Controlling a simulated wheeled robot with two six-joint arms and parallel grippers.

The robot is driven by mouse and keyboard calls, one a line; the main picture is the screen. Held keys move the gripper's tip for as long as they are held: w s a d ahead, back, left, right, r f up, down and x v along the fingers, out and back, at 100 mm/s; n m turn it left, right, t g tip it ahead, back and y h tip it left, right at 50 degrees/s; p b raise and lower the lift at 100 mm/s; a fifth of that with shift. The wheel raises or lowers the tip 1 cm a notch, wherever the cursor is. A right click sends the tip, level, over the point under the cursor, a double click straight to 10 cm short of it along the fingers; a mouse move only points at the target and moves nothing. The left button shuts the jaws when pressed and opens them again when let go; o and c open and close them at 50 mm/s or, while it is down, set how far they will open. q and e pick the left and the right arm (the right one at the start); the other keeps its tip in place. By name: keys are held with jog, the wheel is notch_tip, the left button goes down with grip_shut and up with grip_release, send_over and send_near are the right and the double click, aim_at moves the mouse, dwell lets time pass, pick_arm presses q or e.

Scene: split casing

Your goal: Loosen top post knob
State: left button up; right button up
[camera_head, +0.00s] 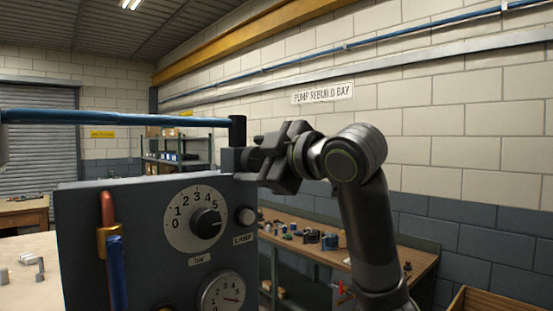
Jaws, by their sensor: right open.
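A dark grey panel box (140,230) stands in front of me. Its face carries a black pointer knob (206,223) on a white dial numbered 0 to 5. A dark upright post (237,130) shows above the box's top right corner, at the end of a blue bar (120,118). My right gripper (245,161) is at the post's lower part, pointing left, with its jaws open. I cannot tell whether it touches the post. A separate knob on the post cannot be made out. My left gripper is not in view.
A wooden bench (405,262) with small parts is behind my right arm. A shelf (180,150) stands farther back.

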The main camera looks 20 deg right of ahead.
jog(key=shift+s+d+b, duration=0.2)
jog(key=shift+s+b, duration=0.1)
jog(key=shift+s, duration=0.1)
jog(key=b+v, duration=0.7)
jog(key=v, duration=0.9)
jog(key=shift+s+b, duration=0.2)
jog(key=shift+b, duration=0.1)
jog(key=shift+w, duration=0.15)
